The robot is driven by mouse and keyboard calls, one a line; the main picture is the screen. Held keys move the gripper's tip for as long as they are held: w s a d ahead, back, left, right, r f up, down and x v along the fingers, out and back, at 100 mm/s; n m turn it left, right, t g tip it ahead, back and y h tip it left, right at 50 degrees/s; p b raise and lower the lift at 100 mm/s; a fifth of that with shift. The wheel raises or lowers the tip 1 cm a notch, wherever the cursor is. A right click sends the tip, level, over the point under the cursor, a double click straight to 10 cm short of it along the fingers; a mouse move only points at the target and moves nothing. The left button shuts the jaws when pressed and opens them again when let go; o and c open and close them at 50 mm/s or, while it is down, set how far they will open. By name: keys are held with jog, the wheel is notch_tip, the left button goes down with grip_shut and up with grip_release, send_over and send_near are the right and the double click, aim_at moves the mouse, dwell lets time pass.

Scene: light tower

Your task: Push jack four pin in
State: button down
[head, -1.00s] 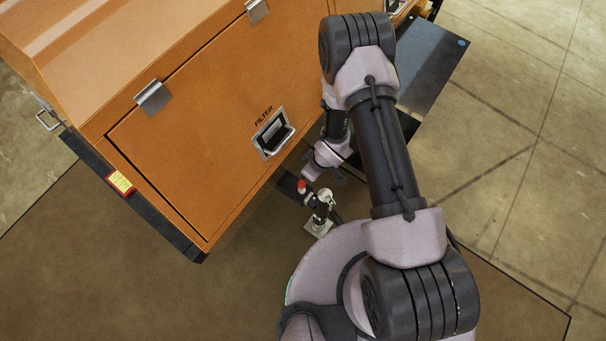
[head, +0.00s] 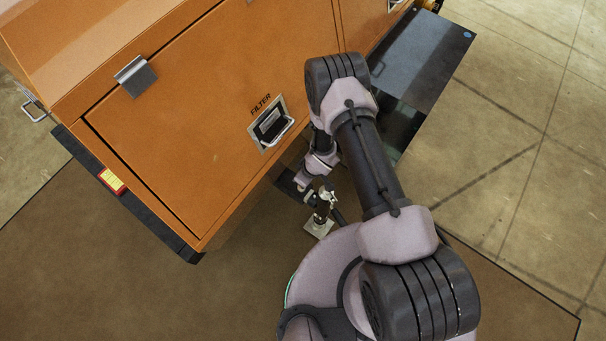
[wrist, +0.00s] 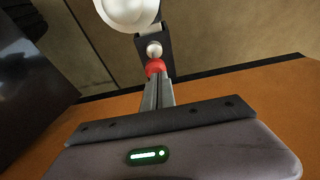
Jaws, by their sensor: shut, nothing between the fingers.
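The jack (head: 321,205) stands below the edge of the orange cabinet in the head view, with a square metal foot plate (head: 319,227) on the floor. In the wrist view, a red knob (wrist: 155,67), which looks like the pin's head, sits right at the tips of my gripper (wrist: 157,84). My fingers are shut together and empty. Whether they touch the knob I cannot tell. A silver ball (wrist: 154,50) on a dark bracket (wrist: 170,58) shows just beyond the knob. In the head view the knob and my fingertips are hidden or too small to make out.
The orange cabinet (head: 190,120) with its FILTER latch (head: 271,126) stands close beside my wrist. A large pale rounded part (wrist: 128,10) shows beyond the bracket in the wrist view. A dark step (head: 425,55) juts out at the right. The floor to the right is open.

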jog(key=shift+f, duration=0.25)
notch_tip(320, 180, down, 3)
jog(key=b, duration=0.2)
jog(key=shift+f+b, duration=0.1)
jog(key=shift+b, duration=0.3)
jog(key=shift+s+r, duration=0.1)
jog(key=shift+r, duration=0.1)
jog(key=r+p, duration=0.1)
jog(key=r, duration=0.1)
jog(key=r+p, duration=0.2)
jog(key=shift+w+a+r, duration=0.1)
jog(key=shift+w+r, duration=0.1)
jog(key=shift+r, duration=0.1)
jog(key=p+v, duration=0.4)
jog(key=v, duration=0.5)
jog(key=shift+s+r, duration=0.2)
jog(key=shift+r, duration=0.1)
